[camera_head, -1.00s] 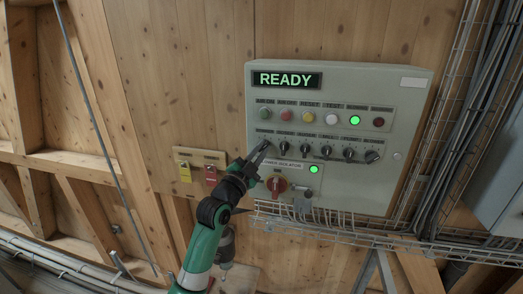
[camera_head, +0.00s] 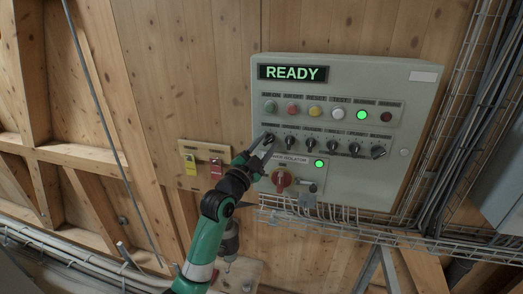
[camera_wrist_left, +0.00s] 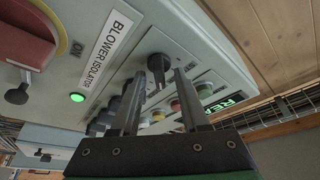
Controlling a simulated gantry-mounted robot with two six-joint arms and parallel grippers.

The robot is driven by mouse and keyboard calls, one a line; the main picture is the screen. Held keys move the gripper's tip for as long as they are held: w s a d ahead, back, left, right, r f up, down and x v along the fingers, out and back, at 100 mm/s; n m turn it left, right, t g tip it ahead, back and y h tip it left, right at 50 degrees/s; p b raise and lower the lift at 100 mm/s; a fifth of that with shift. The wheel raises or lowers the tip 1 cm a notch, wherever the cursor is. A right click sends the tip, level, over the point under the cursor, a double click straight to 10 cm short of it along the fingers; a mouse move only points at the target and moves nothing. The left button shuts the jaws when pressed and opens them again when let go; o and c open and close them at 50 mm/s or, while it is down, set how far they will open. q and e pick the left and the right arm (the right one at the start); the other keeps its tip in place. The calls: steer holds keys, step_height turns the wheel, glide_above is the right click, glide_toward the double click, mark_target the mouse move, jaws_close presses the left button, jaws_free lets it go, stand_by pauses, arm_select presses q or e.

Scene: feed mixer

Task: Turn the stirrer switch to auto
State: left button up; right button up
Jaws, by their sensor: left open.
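A grey control panel (camera_head: 415,110) on the wooden wall carries a row of several black rotary switches. Their small labels are too blurred to read, so I cannot tell which is marked for the stirrer. My left gripper (camera_head: 267,146) is open at the leftmost switch (camera_head: 268,137), partly covering it in the head view. In the left wrist view this switch (camera_wrist_left: 158,64) shows just past and between the two open fingertips (camera_wrist_left: 158,75), its handle roughly lengthwise to the fingers. I cannot tell whether they touch it. My right gripper is not in view.
A lit READY display (camera_head: 293,73) and a row of coloured buttons (camera_head: 314,111) sit above the switches. A red blower isolator handle (camera_head: 281,180) is close below my gripper. Yellow (camera_head: 190,165) and red (camera_head: 216,168) tags hang at left. A wire cable tray (camera_head: 390,236) runs beneath.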

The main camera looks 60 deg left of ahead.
arm_select(q)
steer(key=b+v, duration=0.3)
steer(key=v, duration=0.8)
steer(key=shift+s+d+f, duration=0.1)
steer(key=w+d+r+m+t+h, duration=0.35)
steer(key=d+r, duration=0.25)
steer(key=d, duration=0.4)
steer(key=w+d+r+m+t+h, duration=0.25)
steer(key=d+r+h, duration=0.3)
steer(key=d, duration=0.45)
steer(key=s+d+r+n+t+h, duration=0.3)
steer(key=d+r+n, duration=0.5)
steer(key=d+r, duration=0.3)
steer(key=shift+s+d+r+t+h, duration=0.4)
steer(key=shift+s+h, duration=0.3)
steer(key=shift+s, duration=0.35)
